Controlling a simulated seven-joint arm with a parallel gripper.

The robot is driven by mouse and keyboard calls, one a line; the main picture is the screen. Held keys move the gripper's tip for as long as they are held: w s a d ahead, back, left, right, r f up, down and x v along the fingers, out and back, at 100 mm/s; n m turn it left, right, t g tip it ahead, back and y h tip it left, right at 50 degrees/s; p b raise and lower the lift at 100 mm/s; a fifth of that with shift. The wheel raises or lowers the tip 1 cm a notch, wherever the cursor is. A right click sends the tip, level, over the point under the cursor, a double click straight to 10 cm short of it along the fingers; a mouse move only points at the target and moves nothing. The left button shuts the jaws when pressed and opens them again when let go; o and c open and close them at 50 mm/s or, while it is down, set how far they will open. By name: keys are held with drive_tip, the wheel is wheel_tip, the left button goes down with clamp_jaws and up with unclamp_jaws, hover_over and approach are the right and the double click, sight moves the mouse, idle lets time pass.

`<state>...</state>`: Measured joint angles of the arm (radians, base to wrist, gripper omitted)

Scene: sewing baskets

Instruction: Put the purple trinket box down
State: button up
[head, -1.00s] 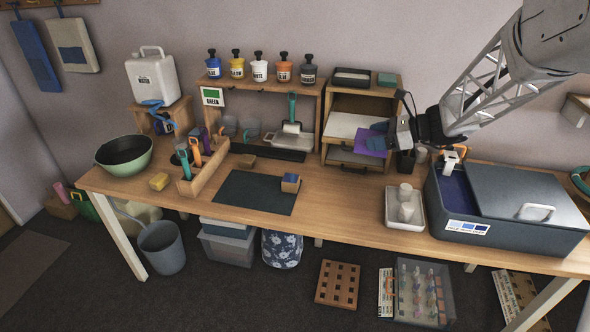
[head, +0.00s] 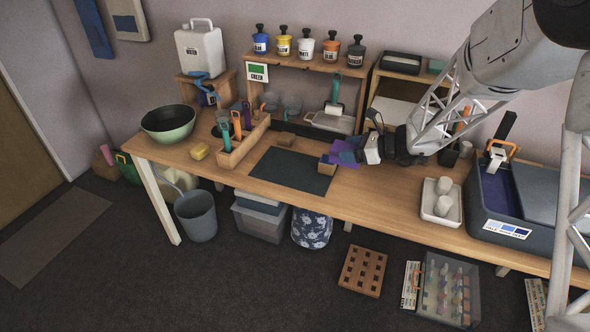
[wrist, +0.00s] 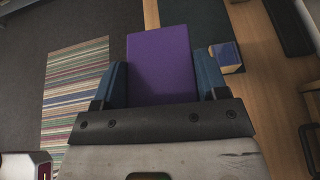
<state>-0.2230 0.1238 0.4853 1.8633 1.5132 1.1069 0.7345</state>
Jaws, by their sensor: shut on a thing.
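The purple trinket box (wrist: 160,62) is between the two blue fingers of my gripper (wrist: 162,80) in the wrist view. Its plain purple face fills the gap between them. In the head view the purple box (head: 345,153) shows partly behind my gripper (head: 350,150), above the table beside the dark mat. The gripper is shut on it. I cannot tell the exact gap between box and table.
The dark mat (head: 292,171) lies on the table (head: 390,208), with a small wood-and-blue block (head: 326,163) at its right edge; the block also shows in the wrist view (wrist: 226,57). A white tray (head: 441,214) stands to the right. Bare wood lies between mat and tray.

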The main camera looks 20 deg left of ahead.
drive_tip(key=s+a+f, duration=0.3)
drive_tip(key=a+f, duration=0.3)
drive_tip(key=a, duration=0.1)
drive_tip(key=s+a+f, duration=0.4)
drive_tip(key=a+f, duration=0.1)
drive_tip(key=a, duration=0.2)
drive_tip(key=shift+f, duration=0.4)
drive_tip(key=shift+w+a, duration=0.1)
drive_tip(key=shift+w, duration=0.05)
drive_tip(key=w+a, duration=0.3)
drive_tip(key=w, duration=0.1)
drive_tip(key=w+a+f, duration=0.1)
drive_tip(key=w+a, duration=0.2)
drive_tip(key=w, duration=0.1)
drive_tip(key=w+a, duration=0.3)
drive_tip(key=w, duration=0.2)
drive_tip(key=shift+f, duration=0.25)
drive_tip(key=shift+s+f, duration=0.1)
drive_tip(key=shift+f, duration=1.65)
drive_tip(key=shift+f, duration=0.1)
drive_tip(key=o, duration=0.9)
drive_tip(key=shift+o, duration=0.2)
